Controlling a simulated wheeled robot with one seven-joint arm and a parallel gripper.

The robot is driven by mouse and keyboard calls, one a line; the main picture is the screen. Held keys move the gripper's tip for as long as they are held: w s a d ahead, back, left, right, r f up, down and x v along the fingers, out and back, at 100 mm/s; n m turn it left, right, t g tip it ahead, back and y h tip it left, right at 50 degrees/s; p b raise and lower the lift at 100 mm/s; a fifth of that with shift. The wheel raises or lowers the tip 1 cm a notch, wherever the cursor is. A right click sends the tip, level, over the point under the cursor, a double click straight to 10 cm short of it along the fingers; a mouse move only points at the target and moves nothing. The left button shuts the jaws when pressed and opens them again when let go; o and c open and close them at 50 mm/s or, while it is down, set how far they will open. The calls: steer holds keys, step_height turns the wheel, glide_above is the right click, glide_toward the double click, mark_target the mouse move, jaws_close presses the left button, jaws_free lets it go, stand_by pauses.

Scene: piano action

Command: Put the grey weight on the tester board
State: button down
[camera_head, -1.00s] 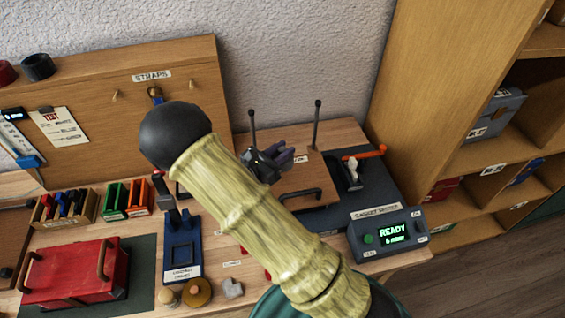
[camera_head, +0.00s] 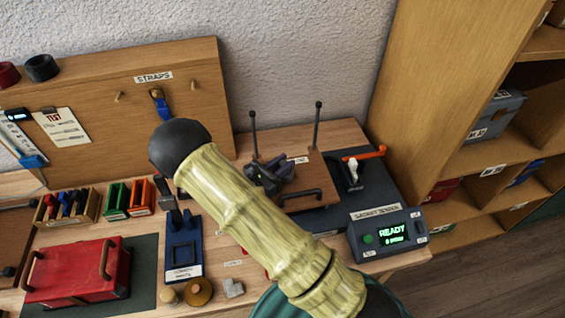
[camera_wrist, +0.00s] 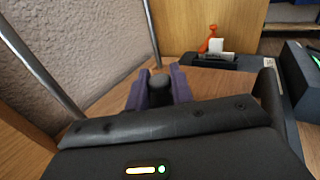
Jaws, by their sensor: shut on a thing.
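My gripper (camera_wrist: 160,90) has purple fingers and is shut on a dark grey, round-topped piece (camera_wrist: 160,80), which appears to be the grey weight. Its lower part is hidden by the fingers and the gripper body. In the head view my gripper (camera_head: 285,176) is over the wooden tester board (camera_head: 318,216), between two upright rods and behind the board's dark handle. The board also shows in the wrist view (camera_wrist: 208,82) just beyond the fingers. I cannot tell whether the held piece touches the board.
The gadget tester box (camera_head: 388,234) shows READY in green. An orange-handled clamp (camera_head: 354,170) stands right of the board. A red case (camera_head: 75,272) is at left.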

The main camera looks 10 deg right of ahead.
steer(key=c, duration=1.2)
jaws_free()
steer(key=shift+f, duration=0.1)
steer(key=shift+c, duration=0.2)
steer(key=shift+s+a, duration=0.15)
steer(key=shift+a, duration=0.1)
steer(key=b+v, duration=0.3)
steer(key=v, duration=0.8)
steer(key=shift+s, duration=0.25)
steer(key=shift+a, duration=0.15)
